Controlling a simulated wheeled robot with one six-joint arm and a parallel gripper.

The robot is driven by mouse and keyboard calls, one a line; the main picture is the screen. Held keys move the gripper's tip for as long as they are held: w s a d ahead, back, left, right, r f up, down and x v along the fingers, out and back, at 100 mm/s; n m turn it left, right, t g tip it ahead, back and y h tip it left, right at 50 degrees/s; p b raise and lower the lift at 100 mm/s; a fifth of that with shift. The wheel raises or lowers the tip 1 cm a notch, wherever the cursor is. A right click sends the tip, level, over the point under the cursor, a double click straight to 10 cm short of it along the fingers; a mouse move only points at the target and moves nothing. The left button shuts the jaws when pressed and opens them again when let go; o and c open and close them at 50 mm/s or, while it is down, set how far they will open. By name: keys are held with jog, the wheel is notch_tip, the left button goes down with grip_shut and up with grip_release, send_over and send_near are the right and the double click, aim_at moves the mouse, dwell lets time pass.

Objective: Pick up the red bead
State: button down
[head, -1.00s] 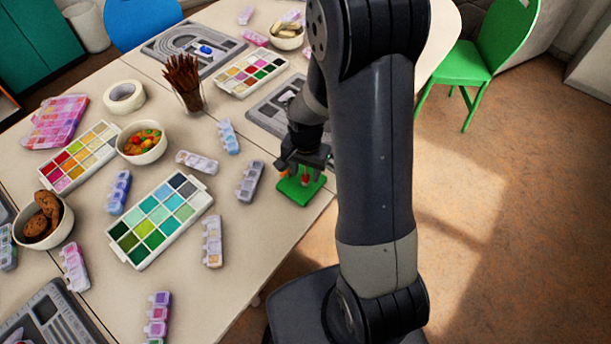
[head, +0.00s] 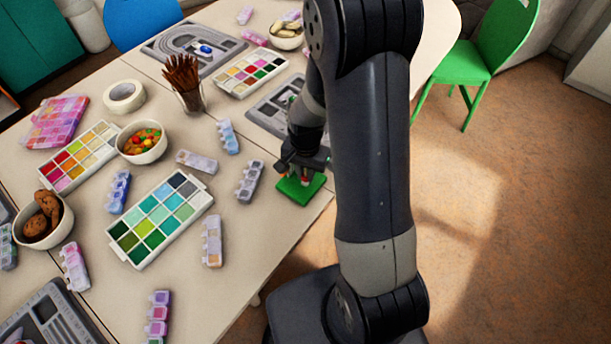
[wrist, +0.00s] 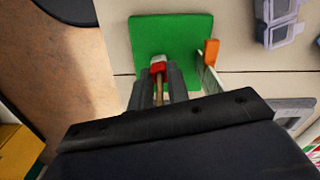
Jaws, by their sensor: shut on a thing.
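The red bead (wrist: 158,68) shows in the wrist view between my fingertips, with a whitish patch on its far side. My gripper (wrist: 160,76) is shut on it. A thin brown stick runs back from the bead between the fingers. The bead is over the green board (wrist: 180,28); I cannot tell whether it touches the board. In the head view my gripper (head: 304,176) is low over the green board (head: 289,193) at the table's right edge. The bead is mostly hidden there by the fingers.
An orange piece (wrist: 211,50) stands close beside the right finger in the wrist view. A clear lidded bead box (head: 249,181) lies left of the board. A grey tray (head: 262,112) lies behind the gripper. The floor is to the right of the table edge.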

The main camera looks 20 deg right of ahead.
notch_tip(320, 180, up, 10)
jog(key=shift+r, duration=0.1)
dwell(0.5)
